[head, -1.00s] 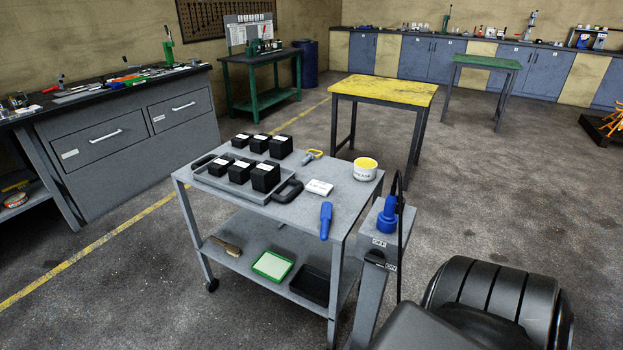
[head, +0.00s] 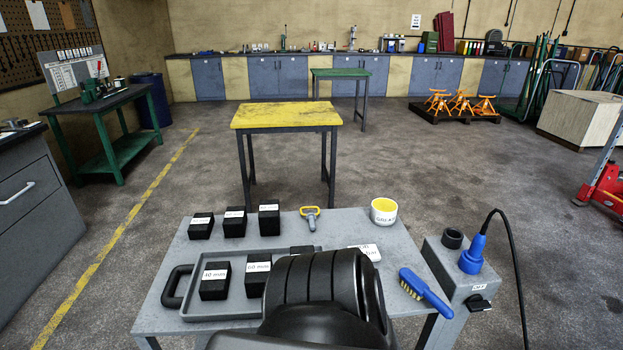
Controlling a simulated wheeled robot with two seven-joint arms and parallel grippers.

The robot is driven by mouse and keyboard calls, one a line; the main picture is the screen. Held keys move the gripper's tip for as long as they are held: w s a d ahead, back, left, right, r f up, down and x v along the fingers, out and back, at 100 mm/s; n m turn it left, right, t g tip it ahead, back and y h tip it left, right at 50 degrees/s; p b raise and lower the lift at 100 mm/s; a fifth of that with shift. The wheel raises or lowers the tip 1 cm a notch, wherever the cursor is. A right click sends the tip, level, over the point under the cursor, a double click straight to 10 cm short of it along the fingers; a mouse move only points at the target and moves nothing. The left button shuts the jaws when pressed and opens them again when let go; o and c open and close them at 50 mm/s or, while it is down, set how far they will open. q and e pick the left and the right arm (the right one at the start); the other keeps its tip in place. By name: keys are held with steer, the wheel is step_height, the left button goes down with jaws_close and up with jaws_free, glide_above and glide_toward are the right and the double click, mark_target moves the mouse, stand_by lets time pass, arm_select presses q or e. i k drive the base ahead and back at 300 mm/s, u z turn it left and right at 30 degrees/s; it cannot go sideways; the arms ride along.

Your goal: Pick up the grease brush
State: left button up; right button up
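A brush with a blue handle (head: 427,292) and pale yellow bristles lies on the right part of the grey trolley top (head: 350,222), by its right edge. Its bristles point toward the upper left. A white grease pot (head: 384,211) with a yellow rim and yellow contents stands behind it. A black rounded link of my own arm covers the front middle of the trolley top, left of the brush. Neither gripper shows.
A tray (head: 222,311) holds black labelled blocks, with several more behind it. A yellow-handled tool (head: 310,217) and a partly hidden white card (head: 368,251) lie nearby. A grey post with a blue plug (head: 472,256) and black cable stands right of the brush. A yellow table (head: 287,115) stands behind.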

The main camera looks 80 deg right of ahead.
mark_target(415, 287)
steer(key=i, duration=0.75)
steer(key=z, duration=2.15)
